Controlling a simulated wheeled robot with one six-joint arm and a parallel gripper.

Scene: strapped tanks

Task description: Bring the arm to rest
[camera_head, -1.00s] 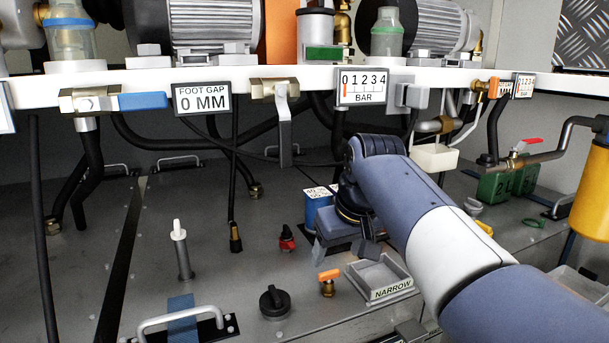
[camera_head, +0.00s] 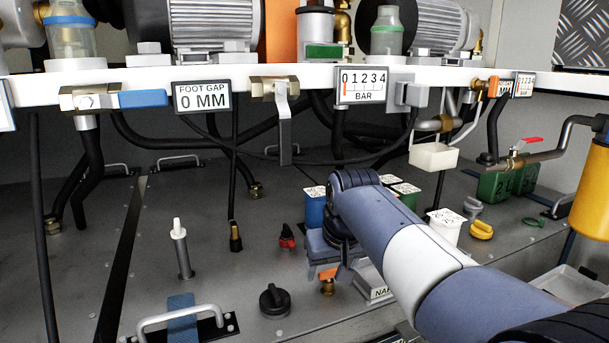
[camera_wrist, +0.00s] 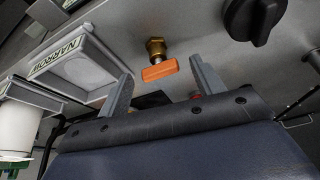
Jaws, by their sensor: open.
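My gripper (camera_wrist: 160,85) is open, its two grey fingers apart with nothing held between them in the wrist view. In the head view my gripper (camera_head: 328,268) hangs low over the floor plate, partly hidden by my own arm. A brass fitting with an orange handle (camera_wrist: 160,70) shows beyond the fingers and between them in the wrist view. The same orange-handled fitting (camera_head: 327,286) is close below the gripper in the head view. I cannot tell whether they touch.
A tray marked NARROW (camera_wrist: 85,62) stands beside the gripper, half hidden by my arm in the head view. A black knob (camera_head: 273,300) and a red fitting (camera_head: 287,238) stand left of it. A white-lidded cup (camera_head: 445,226) and a yellow cap (camera_head: 481,230) are at right.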

